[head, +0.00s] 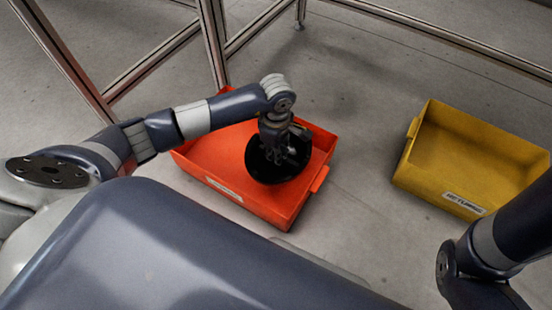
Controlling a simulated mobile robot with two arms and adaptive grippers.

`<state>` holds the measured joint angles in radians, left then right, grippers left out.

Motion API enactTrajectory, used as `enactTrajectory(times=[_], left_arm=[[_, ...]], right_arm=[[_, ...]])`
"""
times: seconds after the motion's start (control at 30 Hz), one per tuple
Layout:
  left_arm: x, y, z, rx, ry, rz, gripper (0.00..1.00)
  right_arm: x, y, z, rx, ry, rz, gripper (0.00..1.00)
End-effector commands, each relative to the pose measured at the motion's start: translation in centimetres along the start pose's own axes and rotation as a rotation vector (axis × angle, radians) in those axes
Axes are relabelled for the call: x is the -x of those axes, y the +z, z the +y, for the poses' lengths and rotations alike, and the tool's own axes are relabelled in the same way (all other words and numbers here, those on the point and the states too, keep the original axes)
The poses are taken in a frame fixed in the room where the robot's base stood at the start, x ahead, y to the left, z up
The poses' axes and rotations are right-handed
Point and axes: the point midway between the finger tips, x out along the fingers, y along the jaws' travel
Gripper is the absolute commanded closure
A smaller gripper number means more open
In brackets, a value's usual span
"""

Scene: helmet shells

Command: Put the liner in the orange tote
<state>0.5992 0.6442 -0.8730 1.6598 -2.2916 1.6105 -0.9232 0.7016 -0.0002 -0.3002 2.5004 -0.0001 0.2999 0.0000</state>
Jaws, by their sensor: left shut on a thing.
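The orange tote (215,160) stands on the floor in the middle of the head view, open at the top, with a pale label on its near wall. My left gripper (284,150) reaches over the tote's right half, pointing down. It is shut on the liner (270,172), a black, rounded, bowl-like shell. The liner shows within the tote's outline; whether it touches the tote's floor I cannot tell. The gripper hides part of the liner. My right arm shows at the lower right, but its gripper is out of view.
A yellow tote (465,150), labelled and seemingly empty, stands on the floor to the right. Metal frame posts and rails (213,40) run behind the orange tote. Bare concrete floor (355,130) lies between the two totes.

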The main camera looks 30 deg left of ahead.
Motion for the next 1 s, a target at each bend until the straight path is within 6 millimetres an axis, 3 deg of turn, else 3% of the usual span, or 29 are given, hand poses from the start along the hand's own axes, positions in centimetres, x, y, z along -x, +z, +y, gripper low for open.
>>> enactTrajectory(times=[0.03, 0.17, 0.57, 0.6, 0.67, 1.0], left_arm=[[-1.3, 0.1, -0.1, 0.000, -0.003, -0.001, 1.00], [-2.9, 0.0, -0.1, 0.002, -0.002, -0.001, 1.00], [-3.2, 0.0, 0.0, 0.000, -0.001, 0.000, 1.00], [-3.1, 0.0, -0.1, 0.001, -0.002, 0.000, 0.80], [-3.1, 0.0, -0.1, 0.000, -0.002, 0.000, 0.67], [-3.0, 0.0, -0.1, 0.000, -0.002, 0.000, 0.67]], right_arm=[[1.0, -0.3, -0.2, 0.000, 0.000, 0.000, 0.60], [2.0, -0.7, -0.4, 0.000, 0.000, -0.001, 0.60], [2.1, -0.7, -0.4, 0.000, -0.001, -0.001, 0.60], [2.0, -0.7, -0.4, 0.000, -0.001, -0.001, 0.60], [2.0, -0.7, -0.4, 0.000, -0.001, -0.001, 0.60], [1.9, -0.7, -0.4, 0.000, -0.001, -0.001, 0.60]])
